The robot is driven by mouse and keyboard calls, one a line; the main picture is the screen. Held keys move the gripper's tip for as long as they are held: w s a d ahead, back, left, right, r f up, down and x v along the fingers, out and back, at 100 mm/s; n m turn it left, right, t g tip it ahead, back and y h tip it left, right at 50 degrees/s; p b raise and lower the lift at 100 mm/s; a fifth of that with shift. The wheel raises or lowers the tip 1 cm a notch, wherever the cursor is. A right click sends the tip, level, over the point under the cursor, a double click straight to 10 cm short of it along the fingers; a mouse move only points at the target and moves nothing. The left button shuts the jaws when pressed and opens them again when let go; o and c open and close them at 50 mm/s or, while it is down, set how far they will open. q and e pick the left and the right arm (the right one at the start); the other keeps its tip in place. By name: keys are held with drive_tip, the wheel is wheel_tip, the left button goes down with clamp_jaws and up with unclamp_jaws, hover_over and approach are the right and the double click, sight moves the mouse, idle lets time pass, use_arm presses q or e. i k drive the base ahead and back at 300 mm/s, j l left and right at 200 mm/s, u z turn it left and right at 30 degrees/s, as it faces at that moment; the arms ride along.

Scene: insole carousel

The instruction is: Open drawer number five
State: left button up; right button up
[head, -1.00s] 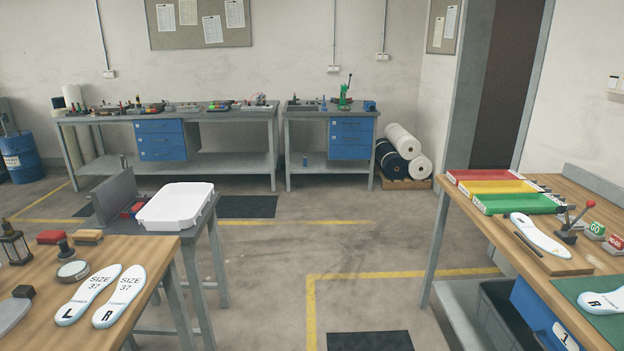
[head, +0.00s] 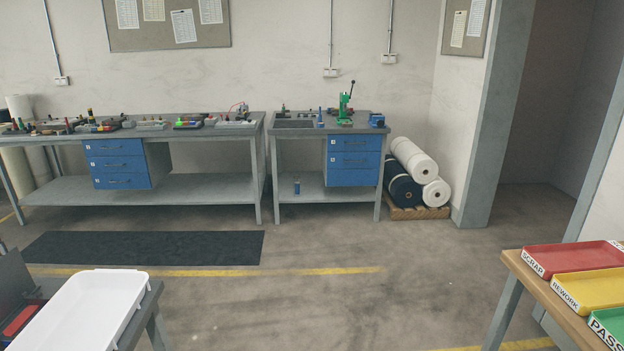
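Two blue drawer units hang under the grey benches at the back wall. The left unit has a top drawer (head: 118,147), a middle drawer (head: 120,163) and a bottom drawer (head: 122,181). The right unit has a top drawer (head: 357,143), a middle drawer (head: 355,160) and a bottom drawer (head: 353,178). All look shut. Each front carries a small white label, too small to read, so I cannot tell which is number five. Neither of my grippers is in view.
A white bin (head: 85,310) stands at the near left. Red (head: 575,257), yellow and green trays sit on a wooden table (head: 535,287) at the near right. White and dark rolls (head: 415,160) lie right of the right bench. The floor between, with a dark mat (head: 145,248), is clear.

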sight(369, 159)
drive_tip(key=i, duration=2.2)
drive_tip(key=i+z, duration=0.1)
drive_tip(key=i, duration=0.45)
drive_tip(key=i+z, duration=0.15)
drive_tip(key=i, duration=0.4)
drive_tip(key=i+j+z, duration=0.1)
drive_tip(key=i, duration=0.4)
drive_tip(key=i+j+z, duration=0.15)
drive_tip(key=i, duration=0.4)
